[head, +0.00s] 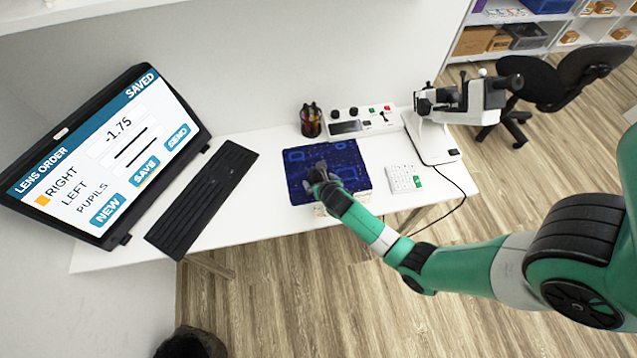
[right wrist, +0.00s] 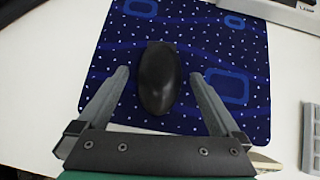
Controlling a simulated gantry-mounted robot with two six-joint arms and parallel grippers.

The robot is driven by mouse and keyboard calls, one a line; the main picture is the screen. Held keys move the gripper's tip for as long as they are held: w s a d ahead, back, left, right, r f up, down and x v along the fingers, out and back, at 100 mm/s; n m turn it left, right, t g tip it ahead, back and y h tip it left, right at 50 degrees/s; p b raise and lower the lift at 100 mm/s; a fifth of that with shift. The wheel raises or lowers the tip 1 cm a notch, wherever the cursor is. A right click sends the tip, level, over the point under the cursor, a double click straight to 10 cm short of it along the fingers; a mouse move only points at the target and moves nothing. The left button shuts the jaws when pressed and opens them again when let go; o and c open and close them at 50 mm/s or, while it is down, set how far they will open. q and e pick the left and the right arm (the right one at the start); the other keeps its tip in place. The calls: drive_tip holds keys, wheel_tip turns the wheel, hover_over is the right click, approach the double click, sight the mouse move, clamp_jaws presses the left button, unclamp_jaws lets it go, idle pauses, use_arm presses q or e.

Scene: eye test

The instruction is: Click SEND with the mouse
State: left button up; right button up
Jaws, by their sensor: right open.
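The monitor (head: 105,150) at the left shows a LENS ORDER page with SAVED at its top right, RIGHT marked by an orange square and the value -1.75. The SEND button (head: 177,137) is blue, beside SAVE (head: 145,171) and NEW (head: 107,210). I cannot make out a pointer. The black mouse (right wrist: 158,80) lies on the blue mouse pad (right wrist: 240,75). My right gripper (head: 318,178) is open over the pad; in the right wrist view its fingers stand either side of the mouse, with gaps. In the head view the gripper largely hides the mouse. My left gripper is not in view.
A black keyboard (head: 202,198) lies left of the pad. Behind are a pen cup (head: 311,121) and a control box (head: 362,122). A white keypad (head: 403,179) and an optical instrument (head: 436,140) stand to the right. Bare desk lies between keyboard and pad.

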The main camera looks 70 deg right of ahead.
drive_tip(key=shift+x, duration=0.85)
